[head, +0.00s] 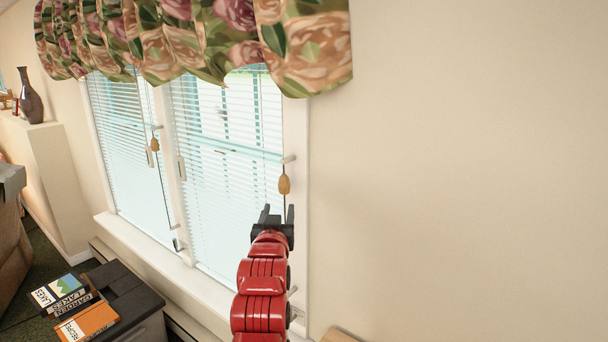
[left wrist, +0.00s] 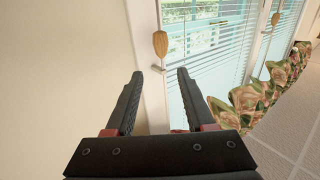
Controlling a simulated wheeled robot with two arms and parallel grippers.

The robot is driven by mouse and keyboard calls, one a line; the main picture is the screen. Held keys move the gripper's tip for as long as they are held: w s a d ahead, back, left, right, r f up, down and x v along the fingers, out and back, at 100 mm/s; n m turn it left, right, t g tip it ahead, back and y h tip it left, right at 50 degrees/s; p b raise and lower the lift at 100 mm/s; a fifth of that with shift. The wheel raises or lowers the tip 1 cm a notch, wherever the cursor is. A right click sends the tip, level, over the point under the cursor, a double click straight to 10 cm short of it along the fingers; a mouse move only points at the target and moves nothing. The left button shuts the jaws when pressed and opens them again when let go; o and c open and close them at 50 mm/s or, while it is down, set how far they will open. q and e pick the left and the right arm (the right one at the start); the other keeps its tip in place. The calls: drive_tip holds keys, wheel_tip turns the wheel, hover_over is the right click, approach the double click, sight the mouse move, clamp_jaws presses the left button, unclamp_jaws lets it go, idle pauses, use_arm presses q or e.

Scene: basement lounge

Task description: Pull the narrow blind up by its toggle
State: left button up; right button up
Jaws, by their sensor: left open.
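Two white slatted blinds hang side by side in the window, a left one (head: 118,150) and a right one (head: 225,150). A tan wooden toggle (head: 284,184) hangs on a cord at the right blind's right edge. Another toggle (head: 154,144) hangs by the left blind. My left gripper (head: 278,212) is open and empty, appearing just below the right toggle in the head view. In the left wrist view, that toggle (left wrist: 160,42) shows beyond the open fingertips (left wrist: 160,74), roughly centred between them and apart from them. My right gripper is not in view.
A floral valance (head: 200,40) hangs over the window top. A dark cabinet (head: 140,290) with books (head: 85,321) stands below at left. A vase (head: 31,98) is on a ledge at far left. The wall right of the window is bare.

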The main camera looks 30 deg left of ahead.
sight(283, 185)
use_arm(q)
drive_tip(key=p+x, duration=0.6)
drive_tip(key=x, duration=1)
drive_tip(key=shift+a+r+p, duration=0.1)
drive_tip(key=shift+r+p, duration=0.05)
drive_tip(key=shift+p, duration=0.2)
drive_tip(key=shift+w+a, duration=0.15)
drive_tip(key=shift+w, duration=0.05)
clamp_jaws()
idle(0.6)
